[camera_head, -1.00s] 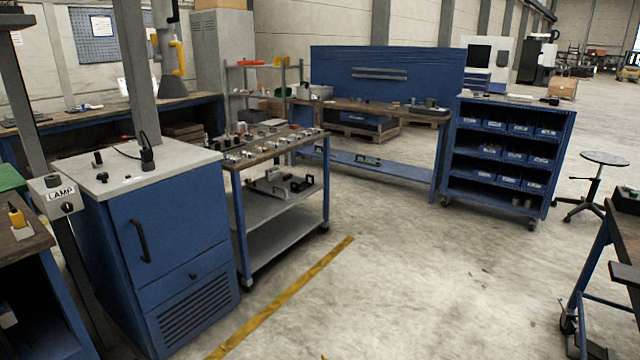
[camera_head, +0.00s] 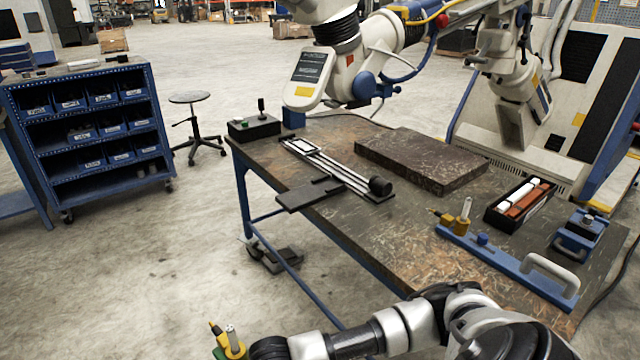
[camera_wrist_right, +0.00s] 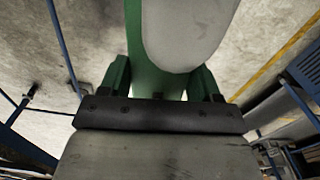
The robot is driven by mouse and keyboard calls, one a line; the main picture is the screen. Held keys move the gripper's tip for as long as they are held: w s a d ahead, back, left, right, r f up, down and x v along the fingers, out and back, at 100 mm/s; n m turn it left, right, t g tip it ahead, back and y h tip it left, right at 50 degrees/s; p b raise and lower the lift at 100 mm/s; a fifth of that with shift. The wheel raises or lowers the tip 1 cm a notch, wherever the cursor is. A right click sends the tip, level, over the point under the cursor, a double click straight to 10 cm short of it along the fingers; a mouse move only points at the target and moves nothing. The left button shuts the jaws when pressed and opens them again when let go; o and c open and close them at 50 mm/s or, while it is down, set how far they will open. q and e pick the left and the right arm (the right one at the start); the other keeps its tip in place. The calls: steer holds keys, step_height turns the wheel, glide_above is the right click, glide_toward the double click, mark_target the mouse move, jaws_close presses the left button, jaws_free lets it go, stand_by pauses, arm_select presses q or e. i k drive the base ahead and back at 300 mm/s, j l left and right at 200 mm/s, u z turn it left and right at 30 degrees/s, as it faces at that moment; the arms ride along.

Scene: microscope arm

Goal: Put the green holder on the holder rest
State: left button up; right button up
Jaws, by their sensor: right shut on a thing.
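The green holder (camera_head: 220,352) shows only in part at the bottom edge of the head view, with a yellow piece and a pale cylinder on it. My right arm comes in from the lower right and ends beside it, low in front of the bench and clear of its top. In the right wrist view the green holder (camera_wrist_right: 134,35) and a pale rounded part (camera_wrist_right: 187,30) fill the middle, right at my right gripper (camera_wrist_right: 160,92), which is shut on the holder. Its fingertips are mostly hidden. I cannot tell which thing is the holder rest. My left gripper is out of view.
The workbench (camera_head: 345,135) carries a blue holder (camera_head: 510,265) with a handle, a black rail (camera_head: 335,170), a dark slab (camera_head: 420,160), a tool box (camera_head: 520,205) and a blue device (camera_head: 578,235). A white jointed machine arm (camera_head: 325,65) hangs over it.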

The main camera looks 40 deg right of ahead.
mark_target(298, 196)
steer(key=i+j+z, duration=0.3)
steer(key=i+z, duration=0.2)
steer(key=i, duration=0.15)
steer(key=i+j+z, duration=0.5)
steer(key=i+j, duration=0.05)
steer(key=i, duration=0.05)
